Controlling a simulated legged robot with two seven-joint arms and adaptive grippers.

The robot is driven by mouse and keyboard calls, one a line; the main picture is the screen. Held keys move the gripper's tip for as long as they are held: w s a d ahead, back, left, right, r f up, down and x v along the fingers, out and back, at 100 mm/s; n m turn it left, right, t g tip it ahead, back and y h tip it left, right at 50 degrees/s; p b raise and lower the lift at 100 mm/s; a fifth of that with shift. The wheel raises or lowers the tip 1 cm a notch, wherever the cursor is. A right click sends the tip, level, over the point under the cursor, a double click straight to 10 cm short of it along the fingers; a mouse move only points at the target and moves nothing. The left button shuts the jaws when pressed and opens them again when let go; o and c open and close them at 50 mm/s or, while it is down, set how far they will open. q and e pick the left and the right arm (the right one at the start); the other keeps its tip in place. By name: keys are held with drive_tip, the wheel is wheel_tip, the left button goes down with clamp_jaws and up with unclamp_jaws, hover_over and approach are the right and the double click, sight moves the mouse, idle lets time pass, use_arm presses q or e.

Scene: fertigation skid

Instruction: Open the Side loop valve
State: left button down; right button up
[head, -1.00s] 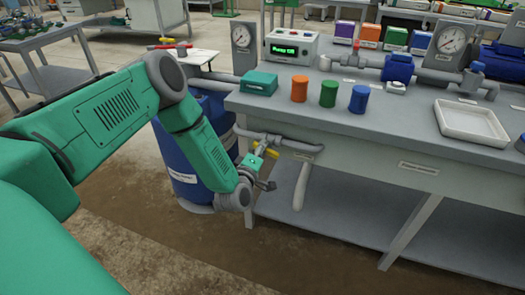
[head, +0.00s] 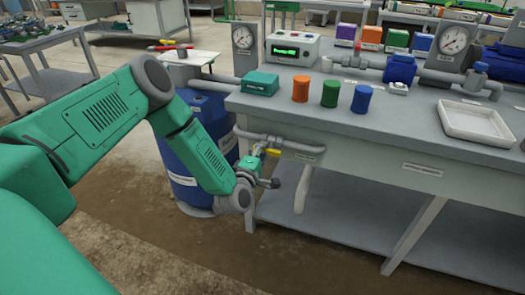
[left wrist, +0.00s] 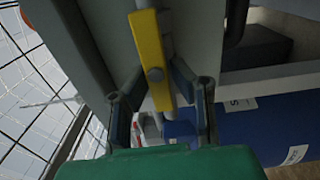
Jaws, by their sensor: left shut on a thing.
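A yellow valve lever (head: 273,152) is on the grey pipe (head: 285,143) along the front side of the bench. A small label under the pipe is too small to read, so I cannot confirm the Side loop name. My left gripper (head: 266,168) is at this lever, below the bench top. In the left wrist view the yellow lever (left wrist: 148,45) stands lengthwise between the fingers of my left gripper (left wrist: 157,82), which is shut on it. The valve body is mostly hidden behind the gripper. My right gripper is not in view.
A blue barrel (head: 178,150) stands close behind my left arm. A pale tube (head: 302,190) hangs beside the gripper.

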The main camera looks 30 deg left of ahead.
use_arm(q)
drive_tip(key=shift+s+d+f, duration=0.15)
drive_tip(key=shift+s+f, duration=0.05)
drive_tip(key=shift+f, duration=0.2)
drive_tip(key=c, duration=1.5)
unclamp_jaws()
drive_tip(key=shift+c, duration=0.2)
drive_tip(key=shift+o, duration=0.3)
drive_tip(key=shift+w, duration=0.15)
drive_tip(key=shift+r, duration=0.15)
drive_tip(key=v, duration=1.2)
